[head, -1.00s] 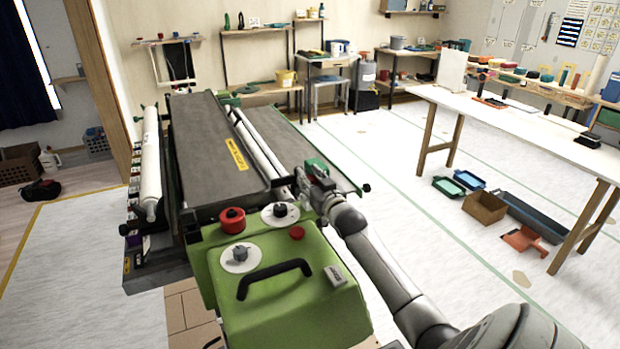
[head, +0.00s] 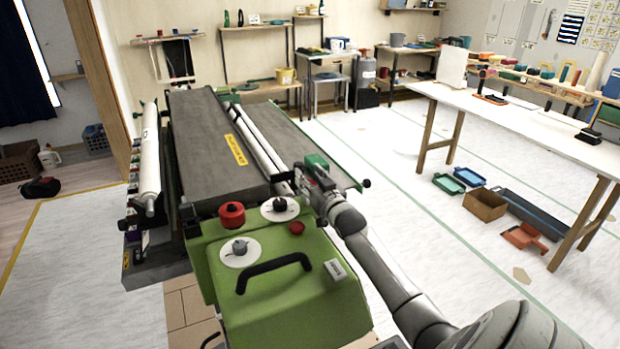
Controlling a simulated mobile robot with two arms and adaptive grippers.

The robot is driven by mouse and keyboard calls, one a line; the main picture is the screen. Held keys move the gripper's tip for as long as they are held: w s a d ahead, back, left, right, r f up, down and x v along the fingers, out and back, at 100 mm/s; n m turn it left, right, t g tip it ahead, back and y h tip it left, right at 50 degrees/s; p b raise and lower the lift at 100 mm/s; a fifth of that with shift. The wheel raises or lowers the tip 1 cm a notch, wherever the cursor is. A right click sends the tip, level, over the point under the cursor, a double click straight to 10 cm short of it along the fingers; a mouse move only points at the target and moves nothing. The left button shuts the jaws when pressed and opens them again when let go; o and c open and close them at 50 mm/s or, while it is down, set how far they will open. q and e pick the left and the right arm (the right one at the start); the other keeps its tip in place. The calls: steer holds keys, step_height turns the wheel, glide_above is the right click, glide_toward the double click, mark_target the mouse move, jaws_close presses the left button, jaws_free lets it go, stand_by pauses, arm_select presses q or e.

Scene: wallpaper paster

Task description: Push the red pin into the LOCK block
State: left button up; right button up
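The green machine housing (head: 290,312) stands at the front. On its top, a small red round part (head: 296,228) shows, which may be the red pin. A small pale block (head: 335,268) with dark lettering sits near the housing's right edge. It may be the LOCK block, but I cannot read the lettering. My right gripper (head: 303,178) is beyond the housing, at the near end of the long pale rollers, apart from the red part and the pale block. Its fingers are too small and overlapped to judge. My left gripper is out of view.
The housing also carries a large red knob (head: 231,214), a grey knob on a white dial (head: 240,247) and a black handle (head: 274,271). The grey machine bed (head: 213,150) extends behind.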

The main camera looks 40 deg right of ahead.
steer(key=shift+o, duration=0.7)
steer(key=shift+f, duration=0.3)
